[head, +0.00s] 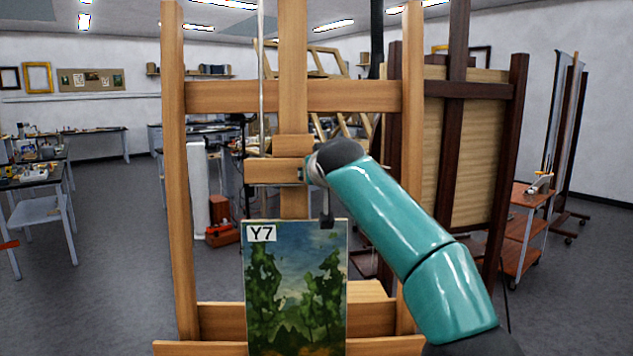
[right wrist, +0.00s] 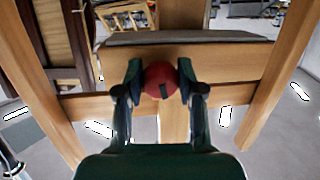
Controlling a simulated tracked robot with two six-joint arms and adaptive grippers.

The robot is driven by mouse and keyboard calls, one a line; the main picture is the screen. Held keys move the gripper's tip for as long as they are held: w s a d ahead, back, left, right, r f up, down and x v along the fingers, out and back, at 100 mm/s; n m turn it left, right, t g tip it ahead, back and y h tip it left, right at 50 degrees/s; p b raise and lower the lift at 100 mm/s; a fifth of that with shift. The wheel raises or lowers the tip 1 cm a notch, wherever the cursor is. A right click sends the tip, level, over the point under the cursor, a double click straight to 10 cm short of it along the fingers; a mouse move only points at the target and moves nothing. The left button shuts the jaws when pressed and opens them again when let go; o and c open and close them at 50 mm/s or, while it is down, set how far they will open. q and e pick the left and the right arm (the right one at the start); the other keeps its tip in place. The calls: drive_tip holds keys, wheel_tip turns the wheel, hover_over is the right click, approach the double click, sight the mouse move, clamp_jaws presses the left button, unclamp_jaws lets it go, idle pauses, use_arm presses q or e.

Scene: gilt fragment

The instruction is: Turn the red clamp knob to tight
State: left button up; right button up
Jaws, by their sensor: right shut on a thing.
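The red clamp knob (right wrist: 158,73) is round, with a dark mark on its face. In the right wrist view it sits between the two dark fingers of my right gripper (right wrist: 160,84), which is shut on it. The knob is on the wooden clamp block (right wrist: 230,62). In the head view the clamp block (head: 273,171) is on the easel's central post, above a painting (head: 295,290) labelled Y7. My teal right arm reaches to the block there and hides the knob and most of the gripper. My left gripper is out of view.
The wooden easel's side posts (head: 173,180) stand either side of the clamp, with a crossbar (head: 225,96) above. A darker easel (head: 470,150) stands behind at right. A red trolley (head: 525,200) is at far right, a work table (head: 35,180) at left. Grey floor is open between.

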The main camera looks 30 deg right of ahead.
drive_tip(key=shift+r+m+t+b, duration=0.25)
drive_tip(key=shift+m+t+b, duration=0.2)
drive_tip(key=shift+m, duration=0.45)
drive_tip(key=o, duration=1.1)
drive_tip(key=shift+s, duration=0.1)
drive_tip(key=shift+o, duration=0.2)
drive_tip(key=shift+f, duration=0.1)
drive_tip(key=v, duration=1.2)
